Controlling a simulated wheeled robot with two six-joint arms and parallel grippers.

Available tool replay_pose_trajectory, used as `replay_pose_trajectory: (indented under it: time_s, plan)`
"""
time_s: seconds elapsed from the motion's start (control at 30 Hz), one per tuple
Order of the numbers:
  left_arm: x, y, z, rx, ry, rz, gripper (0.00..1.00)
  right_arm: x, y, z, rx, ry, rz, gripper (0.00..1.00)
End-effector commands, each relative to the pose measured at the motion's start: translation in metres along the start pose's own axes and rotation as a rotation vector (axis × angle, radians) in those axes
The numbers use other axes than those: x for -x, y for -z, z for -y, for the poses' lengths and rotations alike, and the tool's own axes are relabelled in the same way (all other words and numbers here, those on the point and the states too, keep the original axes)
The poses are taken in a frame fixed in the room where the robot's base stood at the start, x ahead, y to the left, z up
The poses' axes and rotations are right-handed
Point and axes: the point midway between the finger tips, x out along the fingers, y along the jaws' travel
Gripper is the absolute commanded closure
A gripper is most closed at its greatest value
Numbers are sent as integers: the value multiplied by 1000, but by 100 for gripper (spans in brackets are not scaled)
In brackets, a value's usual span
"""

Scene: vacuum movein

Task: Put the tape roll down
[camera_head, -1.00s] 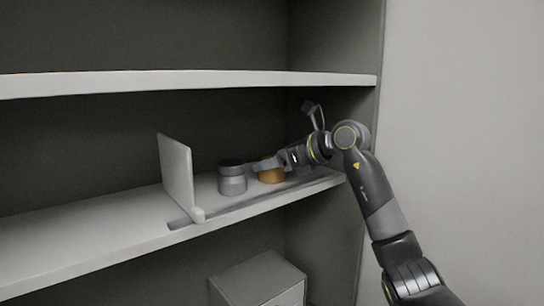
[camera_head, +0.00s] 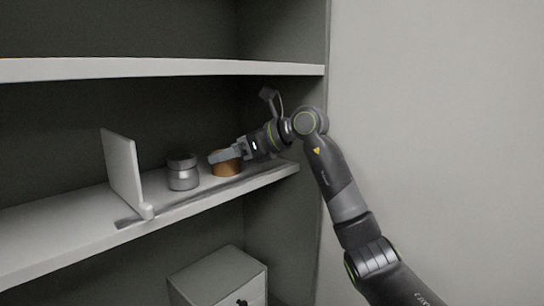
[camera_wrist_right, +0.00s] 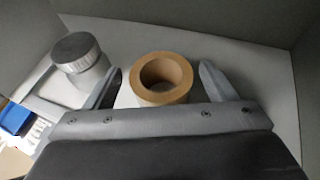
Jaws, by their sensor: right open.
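The tape roll (camera_head: 227,168) is a brown ring lying flat on the middle shelf (camera_head: 60,226), near its right end. In the right wrist view the tape roll (camera_wrist_right: 162,73) sits between the two spread fingers of my right gripper (camera_wrist_right: 160,84), with a gap on each side. In the head view my right gripper (camera_head: 226,155) reaches in from the right at the roll and is open. The fingers hide part of the roll's top there. My left gripper is in neither view.
A grey lidded jar (camera_head: 183,172) stands left of the roll, close to one finger in the wrist view (camera_wrist_right: 80,58). A white upright panel (camera_head: 123,170) stands further left. Another shelf (camera_head: 160,68) runs above. A grey box (camera_head: 220,278) is below. The shelf's left part is bare.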

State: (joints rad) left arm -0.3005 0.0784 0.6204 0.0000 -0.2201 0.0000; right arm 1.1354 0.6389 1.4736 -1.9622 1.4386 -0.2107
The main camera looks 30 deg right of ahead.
Motion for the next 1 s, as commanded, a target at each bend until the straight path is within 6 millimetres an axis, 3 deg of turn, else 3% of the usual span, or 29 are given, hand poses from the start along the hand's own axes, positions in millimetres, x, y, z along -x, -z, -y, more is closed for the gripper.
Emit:
replay_pose_trajectory:
  time_s: [0.2, 0.6, 0.8, 1.0]
  plan:
    - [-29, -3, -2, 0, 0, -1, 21, 45, 13, 2, 2, 8, -1, 21]
    - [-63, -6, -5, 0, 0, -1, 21, 114, 40, 1, 1, 6, -2, 21]
    - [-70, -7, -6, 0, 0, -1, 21, 134, 46, 0, 1, 3, -1, 21]
    - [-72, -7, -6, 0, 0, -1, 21, 141, 47, 0, 0, 1, -1, 21]
